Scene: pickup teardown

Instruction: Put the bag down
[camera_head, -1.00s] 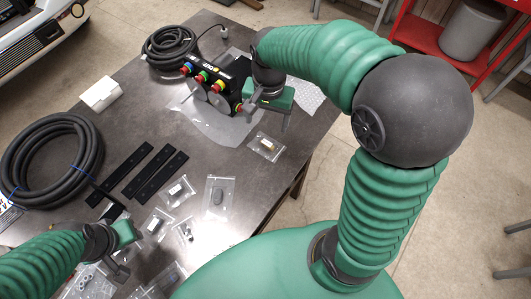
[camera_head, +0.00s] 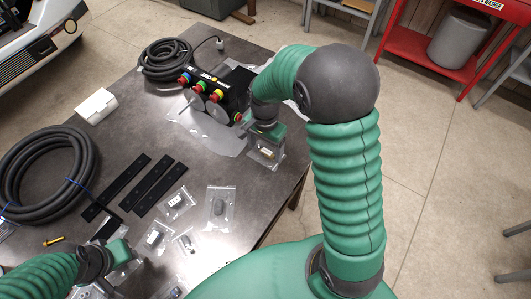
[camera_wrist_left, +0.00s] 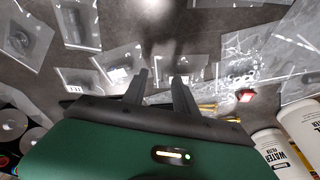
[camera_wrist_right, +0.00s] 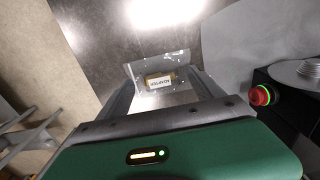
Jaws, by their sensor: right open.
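A clear zip bag with a small brass-coloured part (camera_head: 266,152) is near the table's right edge in the head view. The right wrist view shows the labelled bag (camera_wrist_right: 159,80) between and just beyond my right gripper's fingertips. My right gripper (camera_head: 268,140) is open, with its fingers on either side of the bag; I cannot tell whether they touch it. My left gripper (camera_head: 128,262) is low at the left, above other small bags. Its fingers (camera_wrist_left: 166,82) are apart with nothing gripped between them.
A black control box with coloured buttons (camera_head: 215,90) stands behind the right gripper. Coiled black hoses (camera_head: 45,170), black strips (camera_head: 118,188), a white box (camera_head: 97,106) and several part bags (camera_head: 219,207) lie on the dark table (camera_head: 130,130). White filter containers (camera_wrist_left: 280,150) show in the left wrist view.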

